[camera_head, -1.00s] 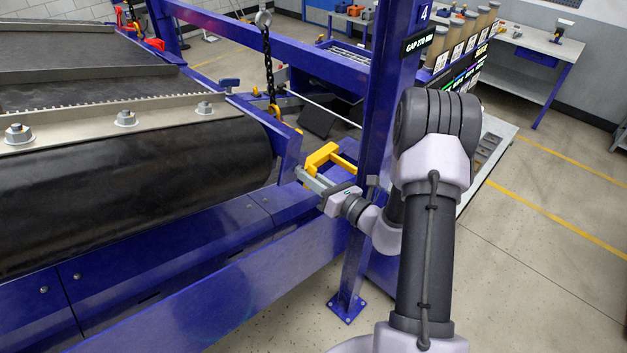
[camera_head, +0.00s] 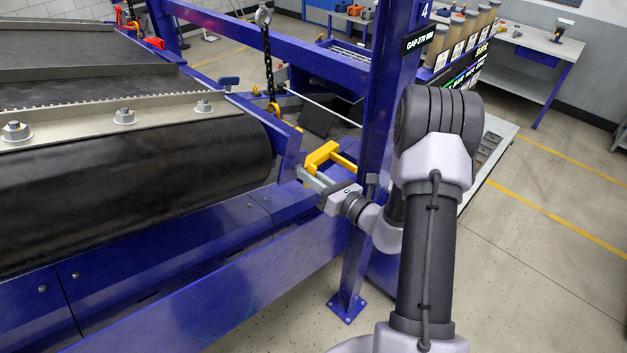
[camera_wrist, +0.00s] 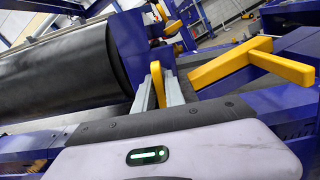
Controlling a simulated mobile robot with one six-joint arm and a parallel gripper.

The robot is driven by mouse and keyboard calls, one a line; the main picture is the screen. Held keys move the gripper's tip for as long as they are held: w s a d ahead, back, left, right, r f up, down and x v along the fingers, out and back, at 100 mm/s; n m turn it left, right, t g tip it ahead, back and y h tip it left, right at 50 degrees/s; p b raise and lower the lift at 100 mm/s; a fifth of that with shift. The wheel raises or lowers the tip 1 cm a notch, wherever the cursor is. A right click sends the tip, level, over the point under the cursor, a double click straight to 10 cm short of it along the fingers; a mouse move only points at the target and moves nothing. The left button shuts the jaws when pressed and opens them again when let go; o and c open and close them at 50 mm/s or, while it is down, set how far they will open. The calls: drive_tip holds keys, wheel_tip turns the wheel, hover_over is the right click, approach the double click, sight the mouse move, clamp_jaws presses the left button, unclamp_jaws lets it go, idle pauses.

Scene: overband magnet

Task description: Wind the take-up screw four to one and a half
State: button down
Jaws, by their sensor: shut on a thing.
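A yellow crank-like bracket (camera_head: 325,156) sits at the end of the blue frame, beside the black roller; it also shows in the wrist view (camera_wrist: 250,60). I take it to be part of the take-up screw, but the screw's thread is hidden. My gripper (camera_head: 308,180) reaches in from the right, below the bracket. In the wrist view its two grey fingers are closed around an upright yellow grip (camera_wrist: 156,75). How that grip joins the bracket is not clear. The post carries a "4" plate (camera_head: 425,11) and a sign (camera_head: 419,40) reading about "GAP 270 MM".
A blue post (camera_head: 384,100) stands just behind my gripper, and a long blue beam (camera_head: 230,280) runs below it. A chain (camera_head: 268,60) hangs near the roller (camera_head: 140,185). A workbench (camera_head: 530,55) is at the back right.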

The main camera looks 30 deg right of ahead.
drive_tip(key=shift+f+n+b, duration=0.15)
drive_tip(key=shift+n+b, duration=1.55)
drive_tip(key=shift+b, duration=0.05)
drive_tip(key=shift+n+b, duration=0.35)
drive_tip(key=shift+n, duration=0.05)
drive_tip(key=n+b, duration=0.2)
drive_tip(key=b, duration=0.1)
drive_tip(key=shift+n, duration=0.4)
drive_tip(key=shift+n+b, duration=0.8)
drive_tip(key=shift+b, duration=0.45)
drive_tip(key=shift+n, duration=0.3)
drive_tip(key=shift+n+b, duration=0.3)
drive_tip(key=shift+b, duration=0.55)
